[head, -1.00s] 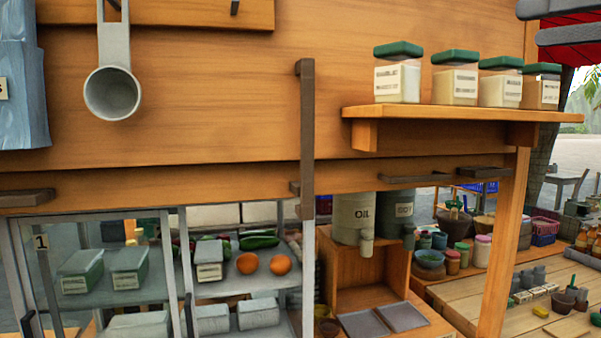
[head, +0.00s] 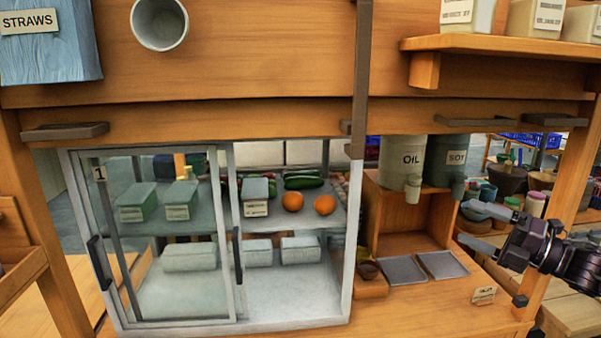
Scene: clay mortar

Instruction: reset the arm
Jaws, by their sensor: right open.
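My right gripper (head: 474,228) comes in from the right edge, in front of the right part of the wooden stall. Its two grey fingers point left and stand apart, with nothing between them. It is near the oil dispenser (head: 402,162) and the soy dispenser (head: 450,160), to the right of and below them in the picture. I cannot tell whether it touches anything. My left gripper is not in view.
A glass cabinet (head: 233,330) with a sliding door holds lidded boxes, oranges and green vegetables. Two grey trays (head: 403,270) lie on the wooden counter (head: 420,318). A shelf (head: 500,43) with jars is above right. A blue straws box (head: 50,55) hangs upper left.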

